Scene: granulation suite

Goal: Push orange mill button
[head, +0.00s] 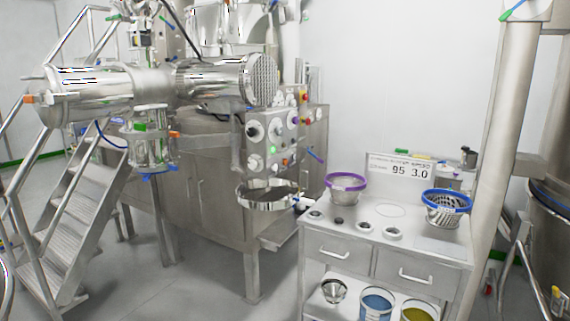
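A grey control panel (264,148) with several round knobs and buttons is on the front of the granulation machine, near the middle of the head view. A small orange-red button (285,162) shows low on the panel's right part. A green lit button (272,150) is to its left. A red button on yellow (303,95) is higher, at the panel's upper right. Labels are too small to read. Neither of my grippers is in view, and nothing is seen touching the panel.
A round steel sieve pan (267,204) juts out below the panel. To the right, a grey drawer cabinet (383,243) holds a purple-rimmed bowl (346,188) and a blue-rimmed basket (446,208). Metal stairs (62,222) stand left. Grey floor (205,285) in front is clear.

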